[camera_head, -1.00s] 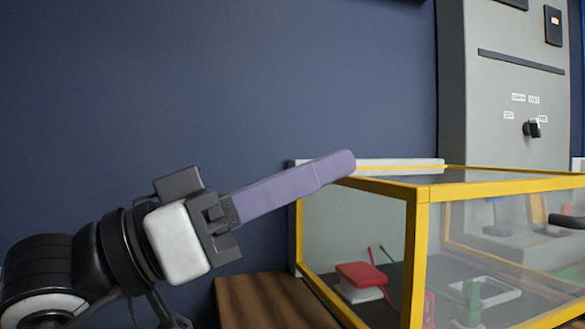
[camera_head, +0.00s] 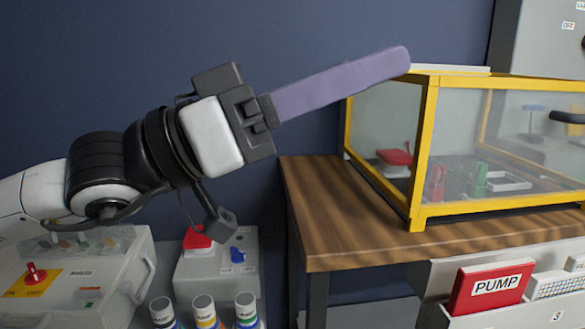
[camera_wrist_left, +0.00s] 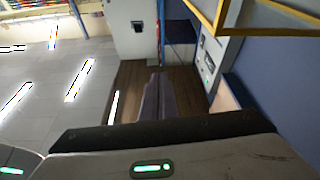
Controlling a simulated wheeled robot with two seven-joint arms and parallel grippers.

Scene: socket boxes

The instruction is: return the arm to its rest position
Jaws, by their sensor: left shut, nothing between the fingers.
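My left gripper (camera_head: 402,58) has long purple fingers lying together, shut and empty. In the head view it points up and to the right, its tips overlapping the upper left corner of a yellow-framed clear box (camera_head: 428,150). I cannot tell whether they touch it. My left arm (camera_head: 105,165) comes in from the left, raised above the smaller boxes there. In the left wrist view the purple fingers (camera_wrist_left: 152,98) also lie side by side with nothing between them. My right gripper is not in view.
The clear box stands on a wooden table (camera_head: 320,200). Below my arm are a box with a red switch (camera_head: 36,274), a box with a red button (camera_head: 197,238) and several coloured cylinders (camera_head: 205,312). A PUMP box (camera_head: 490,288) sits at front right. A dark blue wall stands behind.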

